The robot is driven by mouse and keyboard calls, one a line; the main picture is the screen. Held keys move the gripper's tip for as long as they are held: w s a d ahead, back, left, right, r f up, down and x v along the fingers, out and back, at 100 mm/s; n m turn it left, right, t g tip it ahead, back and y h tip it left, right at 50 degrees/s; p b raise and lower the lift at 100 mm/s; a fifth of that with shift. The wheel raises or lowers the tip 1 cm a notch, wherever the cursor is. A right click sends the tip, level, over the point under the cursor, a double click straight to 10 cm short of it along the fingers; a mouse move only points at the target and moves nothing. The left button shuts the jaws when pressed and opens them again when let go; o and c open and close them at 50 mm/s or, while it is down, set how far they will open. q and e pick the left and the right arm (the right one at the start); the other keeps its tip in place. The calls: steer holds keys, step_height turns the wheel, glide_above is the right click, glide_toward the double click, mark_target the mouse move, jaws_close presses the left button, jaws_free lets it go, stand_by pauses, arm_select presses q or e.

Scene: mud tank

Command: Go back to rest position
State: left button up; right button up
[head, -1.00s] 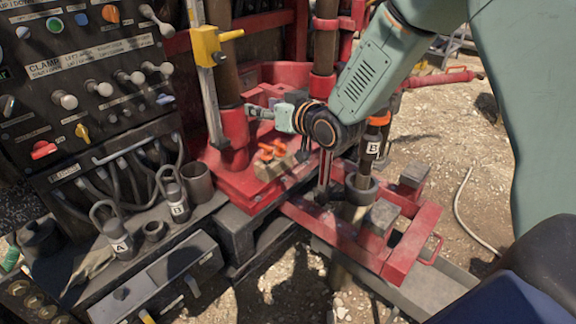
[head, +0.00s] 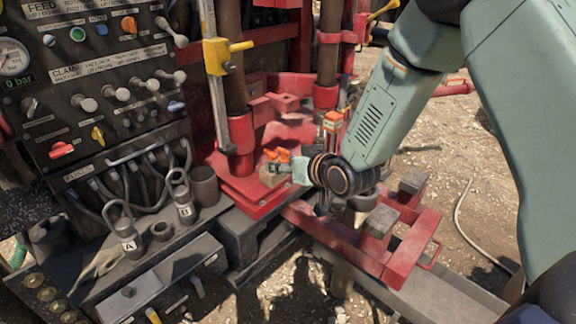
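My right arm comes in from the right side of the head view. Its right gripper (head: 284,169) points left, low over the red rig base, beside a small tan block (head: 272,177) with orange pieces (head: 278,154) on it. The fingers are small and partly covered, so I cannot tell whether they are open or shut, or whether they touch the block. An orange-topped item (head: 333,124) stands just behind my wrist; its lower part is hidden. My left gripper is not in view.
A control panel (head: 100,97) with knobs and a gauge (head: 12,62) fills the left. Canisters A (head: 128,243) and B (head: 185,210) stand on the ledge. The red frame (head: 405,262) lies below my wrist. A yellow clamp (head: 217,55) sits on an upright rail. Gravel lies right.

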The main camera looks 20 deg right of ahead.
steer(key=shift+d+f, duration=0.1)
steer(key=shift+d, duration=0.15)
steer(key=shift+a, duration=0.15)
steer(key=s+f+g+h+b, duration=0.1)
steer(key=s+f+g+b, duration=0.5)
steer(key=s+f, duration=1.4)
steer(key=s+a+f+g+h+b, duration=0.1)
steer(key=s+f+g+b, duration=0.5)
steer(key=s+f+b, duration=0.7)
steer(key=s+f, duration=0.8)
steer(key=f, duration=0.1)
steer(key=shift+s+a+f+m+g+h, duration=0.25)
steer(key=shift+m+g+h, duration=0.05)
steer(key=shift+m, duration=0.1)
